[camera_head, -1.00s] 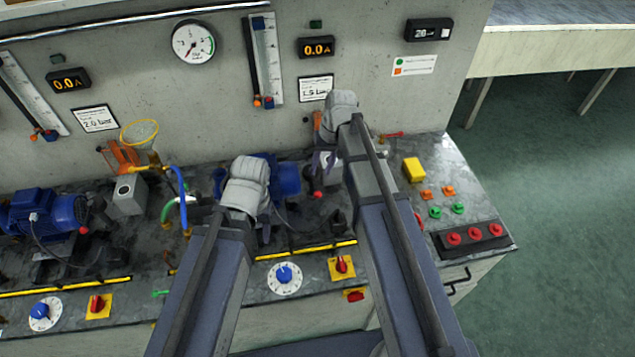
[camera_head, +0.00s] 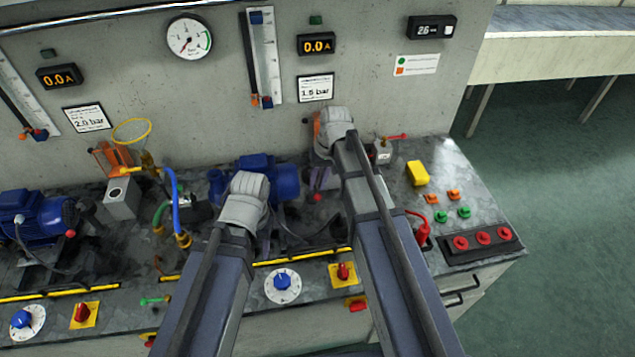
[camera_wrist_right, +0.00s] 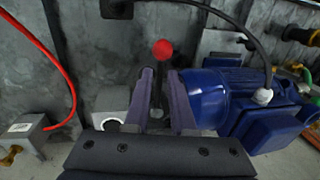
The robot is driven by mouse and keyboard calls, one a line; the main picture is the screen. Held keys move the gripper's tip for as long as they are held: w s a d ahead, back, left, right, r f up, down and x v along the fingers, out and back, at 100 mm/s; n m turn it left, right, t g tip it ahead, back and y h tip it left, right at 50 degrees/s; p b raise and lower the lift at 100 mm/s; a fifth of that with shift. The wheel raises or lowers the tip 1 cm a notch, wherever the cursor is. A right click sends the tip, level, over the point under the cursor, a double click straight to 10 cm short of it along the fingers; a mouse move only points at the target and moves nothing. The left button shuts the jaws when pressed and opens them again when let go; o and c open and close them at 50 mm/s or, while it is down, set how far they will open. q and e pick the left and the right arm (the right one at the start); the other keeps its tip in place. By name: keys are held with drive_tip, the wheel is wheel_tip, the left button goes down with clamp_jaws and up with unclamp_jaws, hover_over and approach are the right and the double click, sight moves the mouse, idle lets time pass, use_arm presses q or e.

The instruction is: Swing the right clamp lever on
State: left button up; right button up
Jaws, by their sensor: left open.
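The clamp lever beside the right-hand blue pump (camera_head: 283,183) has a red ball knob (camera_wrist_right: 163,50), also visible in the head view (camera_head: 318,197). My right gripper (camera_wrist_right: 162,78) points at it with two purple fingers, one on each side of the lever's dark stem. The fingers stand apart, with a gap around the stem; the knob shows beyond the fingertips. In the head view my right gripper (camera_head: 321,178) is partly hidden by its arm. My left gripper (camera_head: 262,232) is low in front of the same pump, mostly hidden by its wrist; I see nothing held in it.
Left of my arms are a grey block (camera_head: 119,198), blue and green hoses and another blue pump (camera_head: 35,218). The panel wall stands close behind.

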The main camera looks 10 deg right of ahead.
clamp_jaws()
idle(1.0)
